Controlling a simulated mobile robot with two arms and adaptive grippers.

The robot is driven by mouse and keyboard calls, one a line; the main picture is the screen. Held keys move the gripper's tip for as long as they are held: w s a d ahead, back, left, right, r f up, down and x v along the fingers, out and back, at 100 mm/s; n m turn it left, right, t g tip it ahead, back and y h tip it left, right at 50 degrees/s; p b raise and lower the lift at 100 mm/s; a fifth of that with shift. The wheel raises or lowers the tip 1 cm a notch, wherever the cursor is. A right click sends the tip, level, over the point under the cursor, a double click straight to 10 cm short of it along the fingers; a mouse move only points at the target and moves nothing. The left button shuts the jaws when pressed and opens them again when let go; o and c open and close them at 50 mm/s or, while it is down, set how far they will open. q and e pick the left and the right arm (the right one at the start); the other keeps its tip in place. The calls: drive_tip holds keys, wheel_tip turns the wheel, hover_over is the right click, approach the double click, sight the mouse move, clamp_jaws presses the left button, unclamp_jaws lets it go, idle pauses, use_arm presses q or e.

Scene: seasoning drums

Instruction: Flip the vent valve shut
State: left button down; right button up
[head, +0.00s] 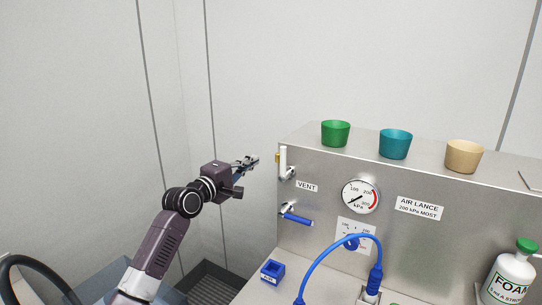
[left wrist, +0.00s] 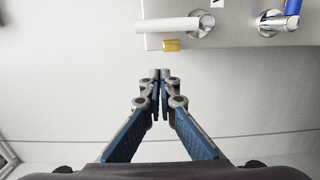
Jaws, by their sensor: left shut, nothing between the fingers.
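The vent valve (head: 284,160) is on the left end of the steel panel's front, by the VENT label (head: 307,187). Its white lever stands upright above a chrome pivot in the head view. In the left wrist view the white lever (left wrist: 166,26) lies across the top, with its chrome pivot at its right end and a brass fitting (left wrist: 172,45) beside it. My left gripper (head: 254,160) is shut and empty, just left of the lever and apart from it. Its closed fingertips (left wrist: 160,75) show below the brass fitting in the wrist view. My right gripper is not in view.
A blue-handled valve (head: 297,218) sits below the vent valve. A pressure gauge (head: 361,196) and a blue hose (head: 335,247) are to the right. Green, teal and tan cups stand on the steel panel's top (head: 310,140). Free space lies left of the panel.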

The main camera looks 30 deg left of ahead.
sight(285, 162)
use_arm(q)
drive_tip(key=w+d+p, duration=0.3)
drive_tip(key=w+d, duration=0.1)
drive_tip(key=shift+w+d+p, duration=0.2)
drive_tip(key=shift+p, duration=0.2)
drive_tip(key=shift+a, duration=0.1)
